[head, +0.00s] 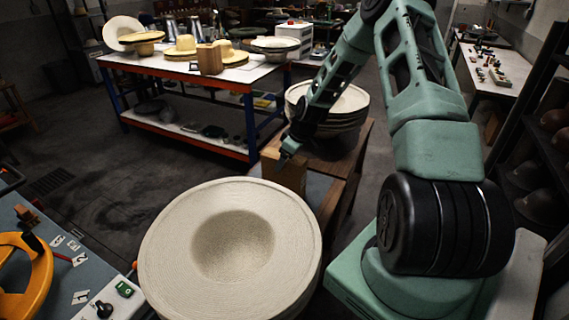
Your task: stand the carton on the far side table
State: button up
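A brown carton (284,174) stands upright beyond the big cream hat form, its lower part hidden behind that form's rim. My gripper (286,158) reaches down to the carton's top from the upper right. The fingers are small and dark here, and I cannot tell whether they are closed on the carton or only touching it. A low wooden side table (340,158) stands just behind the carton and carries a stack of cream hat bodies (330,112). Farther back is a long table with a pale top (150,66) and a blue and orange frame.
The wide cream hat form (165,235) fills the front middle. A blue-grey bench with a yellow handwheel (38,275) is at front left. Dark shelving stands at right.

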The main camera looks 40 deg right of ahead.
jog(key=b+v, duration=0.2)
jog(key=v, duration=0.7)
jog(key=shift+s+d+r, duration=0.1)
jog(key=shift+s+r, duration=0.05)
jog(key=shift+r, duration=0.4)
jog(key=s+a+r+n+g, duration=0.1)
jog(key=s+a+r, duration=0.1)
jog(key=a, duration=1.1)
jog(key=s+a+r+n+g, duration=0.1)
jog(key=s+a+r+g, duration=0.15)
jog(key=a, duration=1.05)
jog(key=s+a+r+n, duration=0.1)
jog(key=s+a+r, duration=0.1)
jog(key=s+a, duration=0.6)
jog(key=s+a+r+n, duration=0.1)
jog(key=s+a+r, duration=0.1)
jog(key=s+a, duration=0.6)
jog(key=s+g, duration=0.1)
jog(key=s, duration=0.6)
jog(key=shift+s+r+h, duration=0.15)
jog(key=shift+s+h, duration=0.05)
jog(key=shift+h, duration=0.2)
jog(key=shift+a, duration=0.1)
